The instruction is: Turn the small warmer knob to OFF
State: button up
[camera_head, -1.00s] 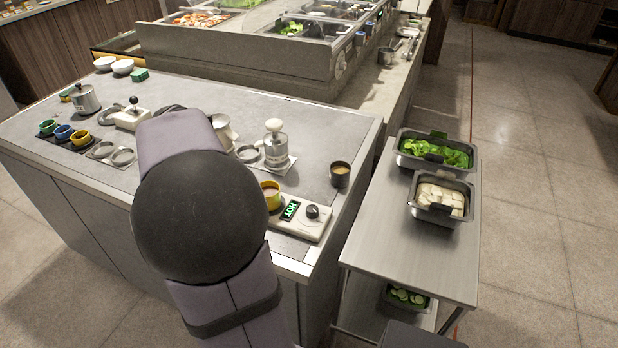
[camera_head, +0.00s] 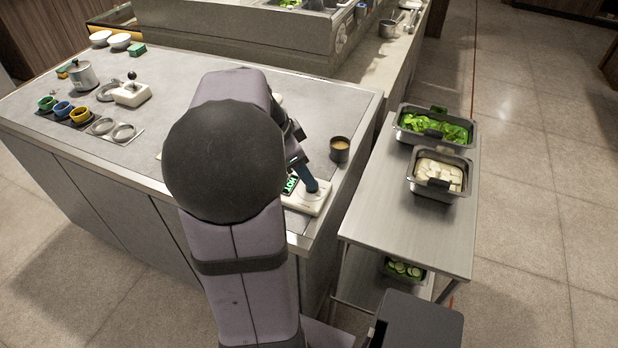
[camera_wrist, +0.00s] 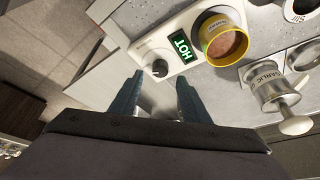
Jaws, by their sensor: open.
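The small warmer (camera_wrist: 150,45) is a pale box with a green lit sign reading HOT (camera_wrist: 181,46). Its dark round knob (camera_wrist: 160,68) shows in the wrist view just beyond my left fingertip. In the head view the warmer (camera_head: 303,203) is at the counter's front right corner, and my gripper (camera_head: 308,180) covers its knob. My gripper (camera_wrist: 158,78) is open and empty, with its two blue fingers apart. The knob lies near the gap between the fingertips, closer to the left one. I cannot tell whether either finger touches it.
A yellow cup of sauce (camera_wrist: 222,40) sits on the warmer beside the sign. A dark cup (camera_head: 340,149) stands near the counter's right edge. A steel cart (camera_head: 400,225) with food pans stands beyond that edge.

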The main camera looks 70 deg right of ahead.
jog(key=shift+x, duration=2.2)
jog(key=c, duration=1)
